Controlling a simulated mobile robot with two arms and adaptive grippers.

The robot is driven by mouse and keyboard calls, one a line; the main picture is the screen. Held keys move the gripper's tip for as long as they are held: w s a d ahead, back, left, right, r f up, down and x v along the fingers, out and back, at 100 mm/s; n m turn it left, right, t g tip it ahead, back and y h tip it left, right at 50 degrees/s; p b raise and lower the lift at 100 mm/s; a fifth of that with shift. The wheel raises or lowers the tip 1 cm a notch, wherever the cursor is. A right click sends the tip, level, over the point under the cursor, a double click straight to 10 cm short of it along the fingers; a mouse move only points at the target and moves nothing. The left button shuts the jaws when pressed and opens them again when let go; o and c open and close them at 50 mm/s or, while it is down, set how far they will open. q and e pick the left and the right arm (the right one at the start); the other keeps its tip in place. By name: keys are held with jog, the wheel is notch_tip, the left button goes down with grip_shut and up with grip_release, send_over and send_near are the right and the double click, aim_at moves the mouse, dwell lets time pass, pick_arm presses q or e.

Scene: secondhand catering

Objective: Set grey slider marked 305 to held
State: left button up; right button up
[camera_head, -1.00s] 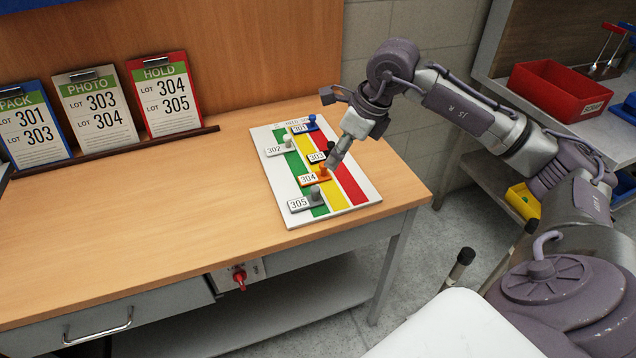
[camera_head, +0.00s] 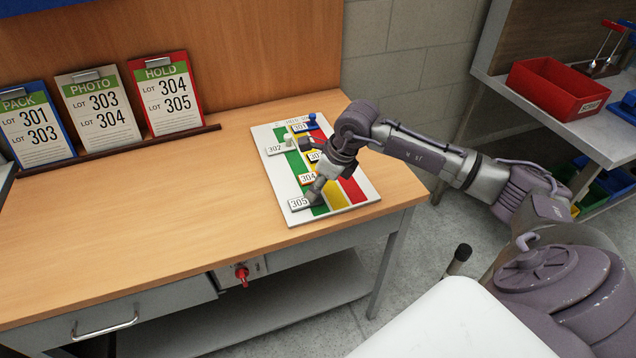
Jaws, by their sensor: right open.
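The white board (camera_head: 284,182) with green, yellow and red stripes lies on the wooden table. The grey slider marked 305 (camera_head: 299,204) is in its lowest row, its label at the left by the green stripe. My left gripper is not in view.
Sliders marked 304 (camera_head: 308,179), 303 (camera_head: 315,157) and 301 (camera_head: 300,127), plus a white one (camera_head: 276,149), sit above on the board. A HOLD card (camera_head: 166,93) lists 304 and 305. The table left of the board is clear.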

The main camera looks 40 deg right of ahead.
grip_shut()
jog(key=d+b, duration=0.1)
jog(key=d, duration=0.1)
jog(key=s+d+b, duration=0.1)
jog(key=d, duration=0.1)
jog(key=shift+s+d+f, duration=0.1)
jog(key=shift+d, duration=0.45)
grip_release()
